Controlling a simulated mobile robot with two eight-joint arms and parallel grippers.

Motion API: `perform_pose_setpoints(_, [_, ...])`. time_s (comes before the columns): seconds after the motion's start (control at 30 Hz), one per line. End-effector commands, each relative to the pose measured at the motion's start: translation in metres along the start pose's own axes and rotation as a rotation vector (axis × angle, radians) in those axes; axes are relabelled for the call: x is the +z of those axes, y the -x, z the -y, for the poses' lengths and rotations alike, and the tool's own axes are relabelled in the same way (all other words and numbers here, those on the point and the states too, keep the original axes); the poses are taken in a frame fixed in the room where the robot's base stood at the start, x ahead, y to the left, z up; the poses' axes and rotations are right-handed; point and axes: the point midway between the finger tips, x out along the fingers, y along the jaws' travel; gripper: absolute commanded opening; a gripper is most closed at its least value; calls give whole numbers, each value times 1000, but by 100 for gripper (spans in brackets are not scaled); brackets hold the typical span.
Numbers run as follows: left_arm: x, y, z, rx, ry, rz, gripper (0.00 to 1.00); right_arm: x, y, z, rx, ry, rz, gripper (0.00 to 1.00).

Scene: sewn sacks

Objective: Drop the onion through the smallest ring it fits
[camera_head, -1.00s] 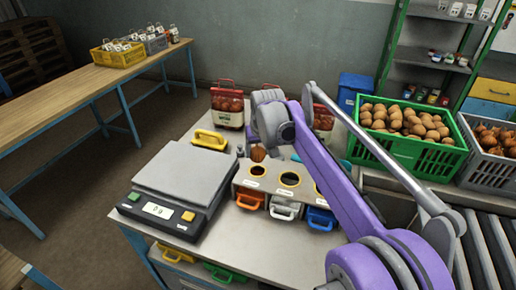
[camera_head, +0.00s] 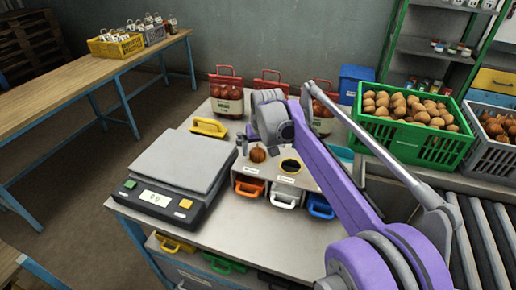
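The brown onion (camera_head: 258,154) is at the left ring of the sorting box (camera_head: 268,181) and covers that ring's opening. I cannot tell whether it rests in the ring or hangs just above it. The middle ring (camera_head: 290,166) is open and empty; the right ring is hidden behind my purple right arm. My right gripper (camera_head: 257,149) is at the onion, with small grey finger parts beside it. The wrist hides much of it, so its grip is unclear. My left gripper is not in view.
Orange (camera_head: 250,187), white (camera_head: 284,195) and blue (camera_head: 320,207) drawers sit under the box. A scale (camera_head: 178,168) stands left, a yellow-handled item (camera_head: 208,127) behind it. Red-topped onion sacks (camera_head: 227,97) stand at the back. A green potato crate (camera_head: 410,133) is at right.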

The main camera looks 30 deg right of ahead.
Motion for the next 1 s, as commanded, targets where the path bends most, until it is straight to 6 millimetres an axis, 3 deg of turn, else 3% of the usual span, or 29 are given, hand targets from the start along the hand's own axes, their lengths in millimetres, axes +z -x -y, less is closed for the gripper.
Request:
perform_pose_setpoints(0.33, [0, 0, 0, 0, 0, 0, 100, 0, 0, 0, 0, 0, 0, 99])
perform_pose_setpoints(0.47, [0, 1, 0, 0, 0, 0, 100, 0, 10, 0, 0, 0, 0, 99])
perform_pose_setpoints(0.8, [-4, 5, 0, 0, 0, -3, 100, 0, 76, 0, 0, -1, 0, 99])
perform_pose_setpoints(1.0, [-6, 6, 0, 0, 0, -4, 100, 0, 102, 0, 0, -1, 0, 99])
